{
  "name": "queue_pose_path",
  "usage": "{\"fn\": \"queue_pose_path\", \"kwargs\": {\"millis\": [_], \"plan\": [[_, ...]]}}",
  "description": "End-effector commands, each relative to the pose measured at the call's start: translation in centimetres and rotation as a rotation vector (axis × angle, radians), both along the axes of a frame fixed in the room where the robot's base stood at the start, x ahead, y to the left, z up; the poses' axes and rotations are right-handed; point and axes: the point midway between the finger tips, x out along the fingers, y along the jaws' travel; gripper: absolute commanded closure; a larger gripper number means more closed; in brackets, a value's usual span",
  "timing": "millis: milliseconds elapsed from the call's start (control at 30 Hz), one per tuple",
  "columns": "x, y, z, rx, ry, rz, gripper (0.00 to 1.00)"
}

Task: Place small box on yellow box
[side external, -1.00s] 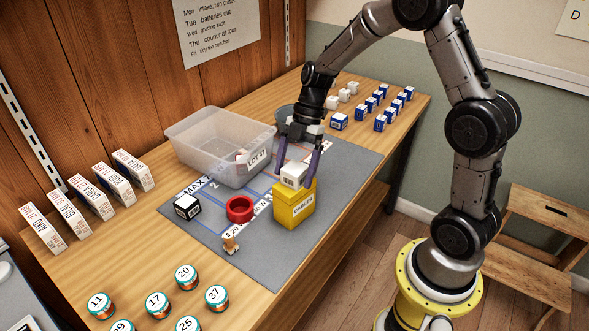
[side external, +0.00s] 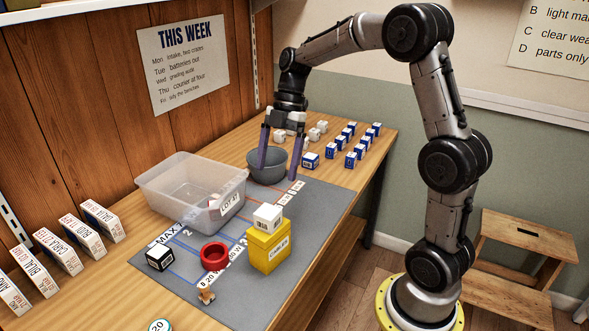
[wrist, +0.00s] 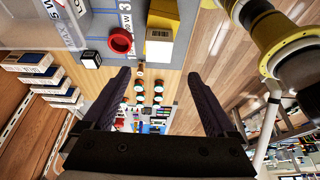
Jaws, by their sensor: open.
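The small white box (side external: 267,218) rests on top of the yellow box (side external: 269,250), which stands on the grey mat's right part. In the wrist view the small box (wrist: 158,47) and the yellow box (wrist: 165,8) show at the top. My gripper (side external: 279,170) is open and empty, raised behind the two boxes, in front of the grey bowl in the picture. Its two purple fingers (wrist: 160,95) are spread wide apart in the wrist view, with nothing between them.
A clear bin (side external: 190,190), a red ring (side external: 214,257) and a dark-sided white box (side external: 160,257) are on the grey mat (side external: 315,207). A grey bowl (side external: 268,167) stands behind. Several blue and white boxes (side external: 311,160) stand at the back right.

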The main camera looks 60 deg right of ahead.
Motion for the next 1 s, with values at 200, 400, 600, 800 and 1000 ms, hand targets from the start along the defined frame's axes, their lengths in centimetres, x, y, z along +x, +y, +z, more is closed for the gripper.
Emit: {"fn": "queue_pose_path", "kwargs": {"millis": [200,400,600,800,1000], "plan": [[-3.7,2.7,2.9,-0.096,0.028,-0.258,0.08],[-9.2,5.3,4.8,-0.165,0.019,-0.647,0.08],[-14.6,6.9,5.2,-0.136,-0.033,-1.037,0.08],[-18.7,7.4,4.3,-0.022,-0.079,-1.362,0.08],[-20.4,7.4,3.5,0.066,-0.094,-1.521,0.08]]}}
